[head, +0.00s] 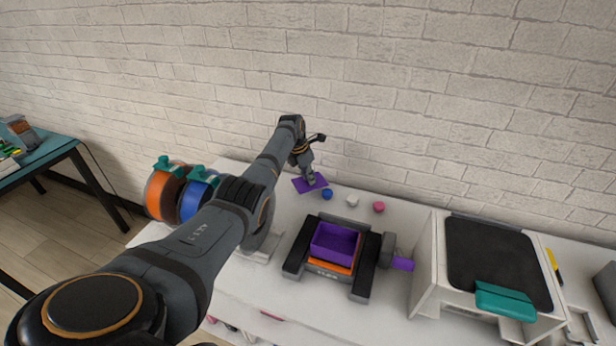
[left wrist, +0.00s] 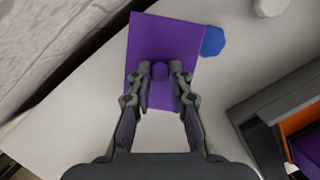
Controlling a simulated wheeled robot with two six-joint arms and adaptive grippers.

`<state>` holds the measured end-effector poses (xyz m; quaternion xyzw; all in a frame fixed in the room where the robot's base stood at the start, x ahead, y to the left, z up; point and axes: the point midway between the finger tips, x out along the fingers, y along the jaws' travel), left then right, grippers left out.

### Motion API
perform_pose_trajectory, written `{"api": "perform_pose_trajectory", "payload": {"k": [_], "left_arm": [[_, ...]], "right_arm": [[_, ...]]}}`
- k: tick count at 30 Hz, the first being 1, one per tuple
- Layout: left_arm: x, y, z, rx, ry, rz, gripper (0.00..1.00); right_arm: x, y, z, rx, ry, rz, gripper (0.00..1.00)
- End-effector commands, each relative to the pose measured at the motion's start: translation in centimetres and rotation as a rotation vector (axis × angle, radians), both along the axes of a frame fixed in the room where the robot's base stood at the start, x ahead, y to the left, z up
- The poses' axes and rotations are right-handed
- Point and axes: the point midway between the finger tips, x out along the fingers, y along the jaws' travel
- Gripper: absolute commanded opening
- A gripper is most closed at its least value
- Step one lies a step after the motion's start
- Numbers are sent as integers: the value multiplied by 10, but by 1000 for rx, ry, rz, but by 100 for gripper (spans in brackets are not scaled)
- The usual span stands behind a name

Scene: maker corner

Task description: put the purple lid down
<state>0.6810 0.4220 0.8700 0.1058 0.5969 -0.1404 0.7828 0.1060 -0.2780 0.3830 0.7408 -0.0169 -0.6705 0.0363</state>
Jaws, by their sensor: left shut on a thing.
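The purple lid (head: 301,187) is a flat square plate at the back of the white table, near the brick wall. My left gripper (head: 311,181) is over it. In the left wrist view the lid (left wrist: 150,45) lies beneath the fingers, and my left gripper (left wrist: 160,75) is shut on its small round purple knob (left wrist: 160,70). I cannot tell whether the lid touches the table. An open purple box (head: 336,241) sits in a dark vise-like fixture to the right and nearer. My right gripper is not in view.
A blue piece (head: 327,194), a white piece (head: 352,201) and a pink piece (head: 378,207) lie right of the lid. Orange (head: 165,193) and blue (head: 198,197) spools stand at the left. A white machine with a dark plate (head: 490,262) stands right.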

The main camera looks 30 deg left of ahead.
Motion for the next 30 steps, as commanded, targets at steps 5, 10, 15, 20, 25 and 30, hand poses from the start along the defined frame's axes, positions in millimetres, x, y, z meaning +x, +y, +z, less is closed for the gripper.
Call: {"api": "perform_pose_trajectory", "payload": {"k": [5,10,15,20,25,30], "left_arm": [[0,0,-3,-1,1,1,2],[0,0,-8,0,0,1,2],[0,0,-11,0,0,1,24],[0,0,-11,0,0,1,41],[0,0,-11,0,0,1,41],[0,0,-3,0,-1,1,41]], "right_arm": [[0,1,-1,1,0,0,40],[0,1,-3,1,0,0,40],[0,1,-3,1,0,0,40],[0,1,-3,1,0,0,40],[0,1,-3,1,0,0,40],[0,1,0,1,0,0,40]]}}
